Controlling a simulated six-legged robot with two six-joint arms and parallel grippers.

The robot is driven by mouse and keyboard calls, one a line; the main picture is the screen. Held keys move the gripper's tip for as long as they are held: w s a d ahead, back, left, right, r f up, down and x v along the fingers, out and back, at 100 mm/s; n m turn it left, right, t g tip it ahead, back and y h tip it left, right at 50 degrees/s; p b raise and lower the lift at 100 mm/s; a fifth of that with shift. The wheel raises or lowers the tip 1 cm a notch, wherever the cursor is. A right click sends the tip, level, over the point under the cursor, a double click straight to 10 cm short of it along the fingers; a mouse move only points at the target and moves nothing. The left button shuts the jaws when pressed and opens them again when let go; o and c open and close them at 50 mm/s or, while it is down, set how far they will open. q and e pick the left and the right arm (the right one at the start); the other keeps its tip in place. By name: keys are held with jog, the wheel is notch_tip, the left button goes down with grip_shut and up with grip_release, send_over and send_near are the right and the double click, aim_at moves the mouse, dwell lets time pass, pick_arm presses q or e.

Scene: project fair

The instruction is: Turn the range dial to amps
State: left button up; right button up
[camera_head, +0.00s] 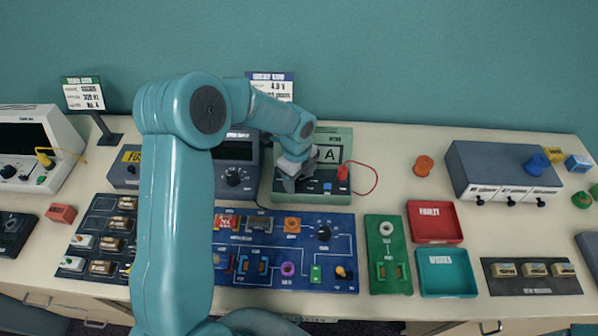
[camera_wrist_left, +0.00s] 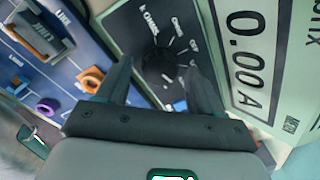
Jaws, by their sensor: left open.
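The green multimeter (camera_head: 340,138) stands at the back middle of the table. Its display reads 0.00 A in the wrist view (camera_wrist_left: 245,60). The dark round range dial (camera_wrist_left: 155,62) sits on the black panel with printed marks around it. Which mark it points to I cannot tell. My left gripper (camera_head: 293,180) is over the dial panel and hides the dial in the head view. In the wrist view its two fingers (camera_wrist_left: 158,74) are apart, one on each side of the dial. Contact with the dial cannot be told. My right gripper is not in view.
A red plug (camera_head: 343,173) with a red lead is at the meter's right front. A dark instrument (camera_head: 236,151) stands close on the left. A blue circuit board (camera_head: 270,278) lies in front. Red (camera_head: 435,238) and teal (camera_head: 447,290) trays are to the right.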

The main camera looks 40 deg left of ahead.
aim_at(298, 183)
pick_arm(q)
notch_tip(298, 183, up, 3)
jog(key=shift+f+p, duration=0.15)
jog(key=shift+p, duration=0.7)
notch_tip(298, 183, up, 14)
jog(key=shift+s+f, duration=0.15)
jog(key=shift+s, duration=0.3)
